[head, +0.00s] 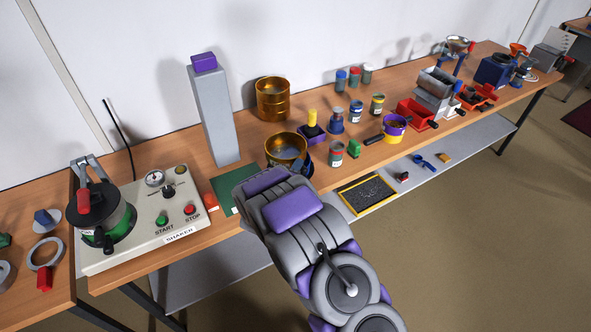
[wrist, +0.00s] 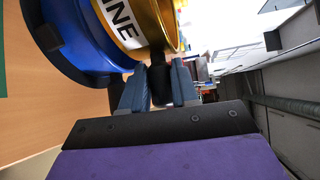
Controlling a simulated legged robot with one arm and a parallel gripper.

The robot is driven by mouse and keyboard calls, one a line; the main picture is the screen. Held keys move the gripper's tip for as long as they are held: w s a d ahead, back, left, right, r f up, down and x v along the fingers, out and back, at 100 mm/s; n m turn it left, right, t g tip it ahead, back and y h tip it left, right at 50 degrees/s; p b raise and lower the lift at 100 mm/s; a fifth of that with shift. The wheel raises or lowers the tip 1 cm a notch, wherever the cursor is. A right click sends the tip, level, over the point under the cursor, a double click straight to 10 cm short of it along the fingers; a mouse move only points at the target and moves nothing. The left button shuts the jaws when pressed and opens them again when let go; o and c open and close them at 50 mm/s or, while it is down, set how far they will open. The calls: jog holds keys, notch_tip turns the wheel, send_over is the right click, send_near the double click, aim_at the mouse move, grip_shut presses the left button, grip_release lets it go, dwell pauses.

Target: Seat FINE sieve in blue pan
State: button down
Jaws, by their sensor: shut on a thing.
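The FINE sieve (wrist: 160,22) is a gold ring with a white label, of which "INE" shows in the wrist view. My gripper (wrist: 158,78) is shut on the sieve's dark handle. The blue pan (wrist: 85,60) lies right against the sieve's lower side in that view, which is turned sideways. Whether the sieve is fully down in the pan, I cannot tell. In the head view the gold sieve (head: 286,150) is open at the top, with a little blue of the pan (head: 307,163) at its lower right. My arm hides my fingers there.
Another gold sieve stack (head: 272,99) stands behind. A grey column (head: 215,120) and the shaker (head: 150,225) stand to the left. A green mat (head: 228,190) lies near the front edge.

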jog(key=shift+d+b, duration=0.35)
jog(key=shift+d, duration=0.45)
jog(key=shift+d, duration=0.25)
jog(key=shift+f+b, duration=0.55)
jog(key=shift+f, duration=0.4)
jog(key=c, duration=0.8)
grip_release()
jog(key=shift+s, duration=0.1)
jog(key=p+v, duration=0.3)
jog(key=v, duration=1.4)
jog(key=shift+a, duration=0.15)
